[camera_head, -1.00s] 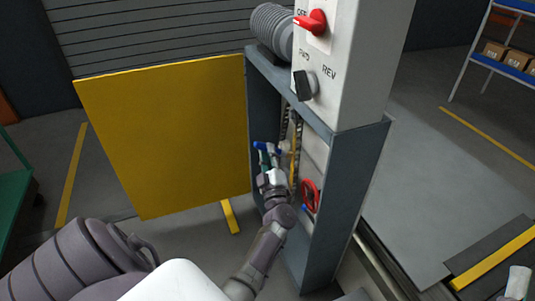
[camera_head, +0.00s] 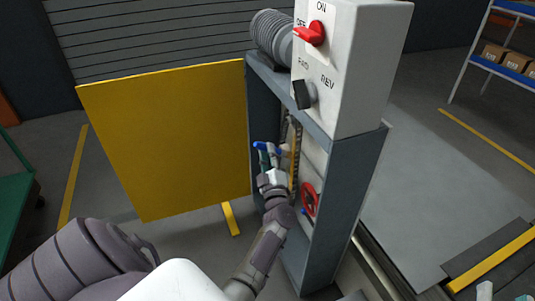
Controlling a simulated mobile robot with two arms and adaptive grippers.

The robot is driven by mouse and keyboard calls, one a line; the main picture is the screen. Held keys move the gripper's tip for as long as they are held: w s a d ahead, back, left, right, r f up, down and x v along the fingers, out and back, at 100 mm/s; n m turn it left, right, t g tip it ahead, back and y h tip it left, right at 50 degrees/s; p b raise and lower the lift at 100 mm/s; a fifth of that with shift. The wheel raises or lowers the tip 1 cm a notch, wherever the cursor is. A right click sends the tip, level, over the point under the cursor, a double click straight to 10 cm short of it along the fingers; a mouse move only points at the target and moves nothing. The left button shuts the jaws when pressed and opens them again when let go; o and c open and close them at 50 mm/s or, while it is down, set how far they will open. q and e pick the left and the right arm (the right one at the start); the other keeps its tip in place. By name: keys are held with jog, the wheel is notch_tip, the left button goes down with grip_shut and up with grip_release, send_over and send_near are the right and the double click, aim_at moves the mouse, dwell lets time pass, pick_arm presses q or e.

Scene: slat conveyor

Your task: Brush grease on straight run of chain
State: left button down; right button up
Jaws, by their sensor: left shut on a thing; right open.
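The steel cabinet (camera_head: 345,205) stands open in the middle, with the dark chain (camera_head: 298,137) running up and down inside. My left gripper (camera_head: 268,165) reaches into its opening and is shut on a small brush (camera_head: 264,147) with a blue part. A tan part of the brush points right, toward the chain. It is too small to tell whether it touches the chain. My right gripper (camera_head: 503,296) shows only as pale tips at the bottom right edge, open; the rest is out of frame.
The yellow door (camera_head: 165,140) hangs open to the left. A control box (camera_head: 355,70) on top has a red switch (camera_head: 312,34) pointing at OFF and a black FWD/REV knob (camera_head: 303,94). A red handwheel (camera_head: 310,199) sits inside low. A shelf (camera_head: 498,66) stands far right.

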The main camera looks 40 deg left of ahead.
jog(key=shift+s+d+f+g+h+p, duration=0.8)
jog(key=shift+s+f+g, duration=0.45)
jog(key=shift+f+g, duration=1.4)
jog(key=shift+s+d+f+g+h+p, duration=0.75)
jog(key=shift+s+f+g, duration=0.7)
jog(key=shift+f, duration=2.1)
jog(key=s+d+f+g+h+p, duration=0.1)
jog(key=s+d+g+p, duration=0.1)
jog(key=s+g, duration=0.25)
jog(key=s+d+f+g+h+p, duration=0.1)
jog(key=s+d+f+g+p, duration=0.15)
jog(key=s, duration=0.35)
jog(key=shift+a+p+x, duration=0.55)
jog(key=shift+p+x, duration=0.3)
jog(key=shift+x, duration=1.65)
jog(key=shift+m+y, duration=0.25)
jog(key=shift+m, duration=0.15)
jog(key=shift+b+v, duration=1.5)
jog(key=shift+v, duration=0.65)
